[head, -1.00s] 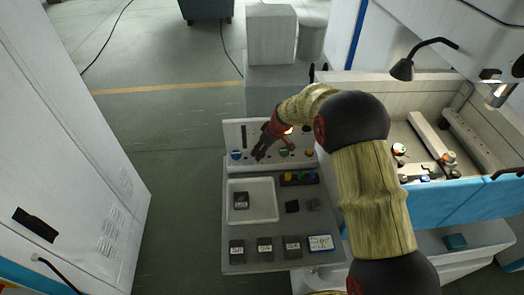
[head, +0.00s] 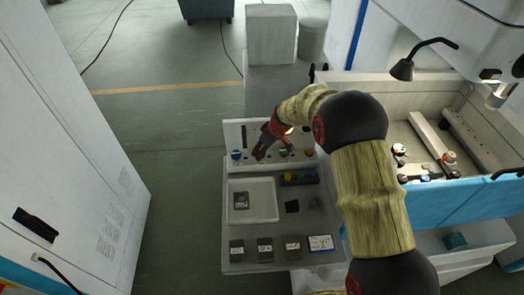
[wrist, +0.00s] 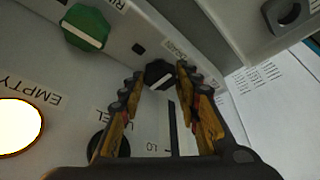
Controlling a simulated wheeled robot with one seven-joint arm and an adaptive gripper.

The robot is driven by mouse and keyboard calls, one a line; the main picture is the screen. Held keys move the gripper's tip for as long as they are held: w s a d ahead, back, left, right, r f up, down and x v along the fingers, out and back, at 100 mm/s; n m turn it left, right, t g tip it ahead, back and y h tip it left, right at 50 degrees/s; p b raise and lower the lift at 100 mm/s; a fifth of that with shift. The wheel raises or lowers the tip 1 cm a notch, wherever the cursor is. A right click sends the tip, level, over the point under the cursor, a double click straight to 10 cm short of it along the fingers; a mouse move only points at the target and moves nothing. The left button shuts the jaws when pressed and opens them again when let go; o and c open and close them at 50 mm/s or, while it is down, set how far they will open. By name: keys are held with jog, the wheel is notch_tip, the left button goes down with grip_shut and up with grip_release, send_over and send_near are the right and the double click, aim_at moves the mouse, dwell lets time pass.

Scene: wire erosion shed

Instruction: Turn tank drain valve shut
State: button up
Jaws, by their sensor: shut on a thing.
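A black knob (wrist: 158,75) with a white pointer line is on the pale control panel (wrist: 60,125) in the wrist view. My gripper (wrist: 158,84) is shut on this knob, a finger on each side.
In the wrist view a green knob (wrist: 86,27) and a lit lamp (wrist: 18,127) by an "EMPTY" label are on the panel. In the head view the cart carries a white tray (head: 252,182) and several dark blocks. Floor left of the cart is clear.

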jog(key=shift+m, duration=0.3)
jog(key=m+p, duration=0.1)
jog(key=m, duration=0.1)
jog(key=m+h+p, duration=0.1)
jog(key=p, duration=0.1)
jog(key=shift+s+a+r+m+t, duration=0.1)
jog(key=shift+s+a+m+t, duration=0.1)
jog(key=shift+m+t, duration=0.2)
jog(key=m+h+p, duration=0.1)
jog(key=m, duration=0.1)
jog(key=shift+w+a+m+t, duration=0.1)
jog(key=shift+m+t, duration=0.2)
jog(key=shift+a+f+m+h+b, duration=0.1)
jog(key=shift+f+m+h+b, duration=0.2)
jog(key=shift+m+h+b, duration=0.55)
jog(key=m+b, duration=0.3)
jog(key=b, duration=0.3)
jog(key=shift+a+f+h, duration=0.1)
jog(key=shift+f+h, duration=0.05)
jog(key=shift+h, duration=0.2)
jog(key=m+b, duration=0.1)
jog(key=b, duration=0.1)
jog(key=m+h+b, duration=0.1)
jog(key=m+b, duration=0.1)
jog(key=shift+a+r+g, duration=0.1)
jog(key=shift+r+g, duration=0.1)
jog(key=shift+g, duration=0.2)
jog(key=shift+r+b, duration=0.1)
jog(key=shift+b, duration=0.3)
jog(key=shift+m, duration=0.25)
